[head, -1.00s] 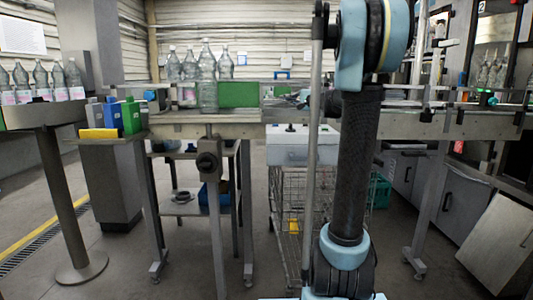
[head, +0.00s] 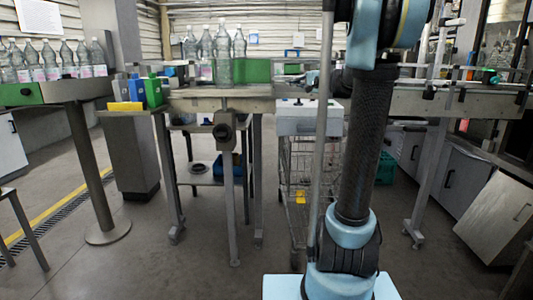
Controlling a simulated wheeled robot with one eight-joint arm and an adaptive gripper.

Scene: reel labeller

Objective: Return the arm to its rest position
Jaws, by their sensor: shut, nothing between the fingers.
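My arm (head: 358,150) stands upright right of the middle in the head view. Its dark tube rises from a light blue base joint (head: 347,228) to a large blue joint (head: 382,28) cut off by the top edge. I cannot make out my gripper; the far end of the arm is hidden behind these links or out of the picture. Small bluish parts show left of the tube at conveyor height, too unclear to name.
Clear bottles (head: 223,52) stand on the conveyor table (head: 205,104) ahead. More bottles stand on a round table (head: 80,90) at left. Blue and green containers (head: 153,91) sit between them. A wire cart (head: 300,175) stands below the conveyor. Floor (head: 150,265) in front is clear.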

